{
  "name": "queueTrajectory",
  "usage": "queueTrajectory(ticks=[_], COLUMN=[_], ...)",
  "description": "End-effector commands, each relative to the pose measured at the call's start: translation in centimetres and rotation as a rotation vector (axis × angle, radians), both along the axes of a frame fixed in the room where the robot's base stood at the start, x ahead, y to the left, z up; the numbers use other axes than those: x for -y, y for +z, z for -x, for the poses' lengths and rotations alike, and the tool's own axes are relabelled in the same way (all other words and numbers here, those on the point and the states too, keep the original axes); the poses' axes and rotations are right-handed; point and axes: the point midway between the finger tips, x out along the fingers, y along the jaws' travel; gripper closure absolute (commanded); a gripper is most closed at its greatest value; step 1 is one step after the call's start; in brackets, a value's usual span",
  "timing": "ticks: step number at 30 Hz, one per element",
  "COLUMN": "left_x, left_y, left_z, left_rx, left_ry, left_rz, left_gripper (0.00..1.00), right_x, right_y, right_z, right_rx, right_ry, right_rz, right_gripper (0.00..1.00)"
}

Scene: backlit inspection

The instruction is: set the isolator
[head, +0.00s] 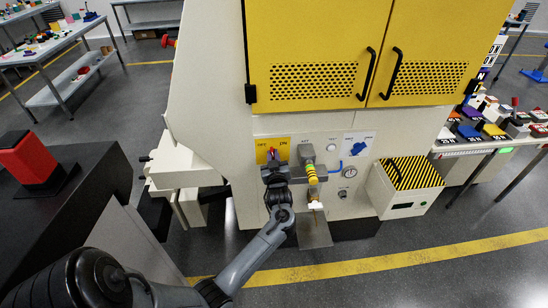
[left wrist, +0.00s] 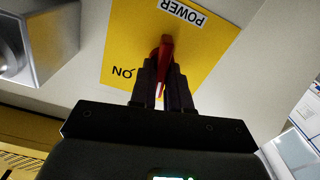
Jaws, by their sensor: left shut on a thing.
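The isolator is a yellow plate (head: 264,146) on the pale front panel of the machine, below the yellow cabinet doors. In the left wrist view the plate (left wrist: 128,42) appears upside down, with a "POWER" label and the word "ON". Its red handle (left wrist: 166,44) stands out from the plate. My left gripper (left wrist: 164,80) is shut on the red handle, with one dark finger on each side. In the head view my left gripper (head: 272,166) is in front of the plate and hides most of the handle. My right gripper is not in view.
Further right are a blue knob (head: 358,148), a round gauge (head: 350,173) and a striped-top box (head: 408,180). Yellow doors (head: 425,45) overhang above. A dark bench (head: 60,215) stands at left.

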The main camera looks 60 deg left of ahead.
Motion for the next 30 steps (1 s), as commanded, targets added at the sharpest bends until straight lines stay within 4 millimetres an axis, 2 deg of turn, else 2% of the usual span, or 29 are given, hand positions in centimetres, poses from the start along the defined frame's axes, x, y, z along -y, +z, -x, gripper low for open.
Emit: queueTrajectory(ticks=[15,30], left_x=[-0.1,-0.2], left_y=[-0.2,-0.2], left_z=[0.3,0.4], left_rx=[0.395,0.537], left_ry=[0.000,0.000], left_rz=[0.187,0.254], left_gripper=[1.00,1.00], right_x=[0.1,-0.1], right_y=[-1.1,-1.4], right_z=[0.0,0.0], right_rx=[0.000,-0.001], right_ry=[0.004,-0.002], right_rz=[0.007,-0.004], right_gripper=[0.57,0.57])
